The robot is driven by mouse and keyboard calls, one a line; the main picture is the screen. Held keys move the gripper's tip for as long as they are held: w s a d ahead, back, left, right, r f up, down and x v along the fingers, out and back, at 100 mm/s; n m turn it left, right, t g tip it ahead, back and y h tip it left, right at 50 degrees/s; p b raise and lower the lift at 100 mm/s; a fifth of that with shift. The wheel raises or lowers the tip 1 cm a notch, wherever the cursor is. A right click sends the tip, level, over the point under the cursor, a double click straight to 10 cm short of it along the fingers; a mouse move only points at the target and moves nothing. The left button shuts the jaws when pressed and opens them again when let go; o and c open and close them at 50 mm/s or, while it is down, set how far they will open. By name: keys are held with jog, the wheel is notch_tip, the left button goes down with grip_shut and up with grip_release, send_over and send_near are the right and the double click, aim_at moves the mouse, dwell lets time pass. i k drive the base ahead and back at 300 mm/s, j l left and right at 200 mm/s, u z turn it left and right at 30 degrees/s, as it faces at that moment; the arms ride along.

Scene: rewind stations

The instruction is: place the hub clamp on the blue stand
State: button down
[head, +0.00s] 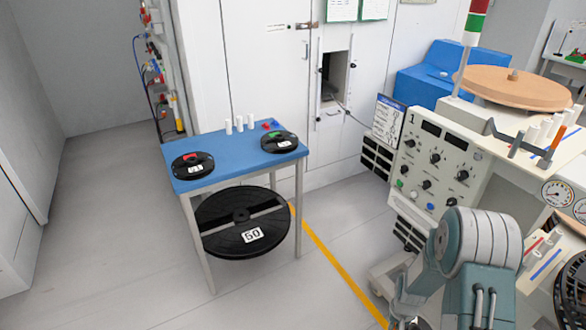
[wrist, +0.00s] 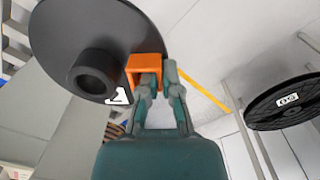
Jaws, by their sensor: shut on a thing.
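My gripper (wrist: 153,85) is shut on the orange grip of the hub clamp (wrist: 80,35), in the wrist view. The clamp is a black disc with a round hollow hub and a white label, tilted beyond the fingers and held clear of the floor. The blue stand (head: 222,150), a blue-topped table on grey legs, is left of centre in the head view. In that view my arm is at the lower right and my gripper cannot be made out.
A black disc with a red grip (head: 193,165) and one with a green grip (head: 279,142) lie on the stand. White pegs (head: 239,123) stand at its back. A large black reel labelled 50 (head: 240,240) is below. A control console (head: 432,160) is at right. Floor left is clear.

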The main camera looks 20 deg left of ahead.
aim_at(192, 144)
jog(key=i+j, duration=0.15)
jog(key=j, duration=0.25)
jog(key=i+j+u, duration=0.15)
jog(key=j, duration=0.25)
jog(key=i+j, duration=0.25)
jog(key=i+j+u, duration=0.1)
jog(key=j, duration=0.4)
jog(key=i, duration=0.1)
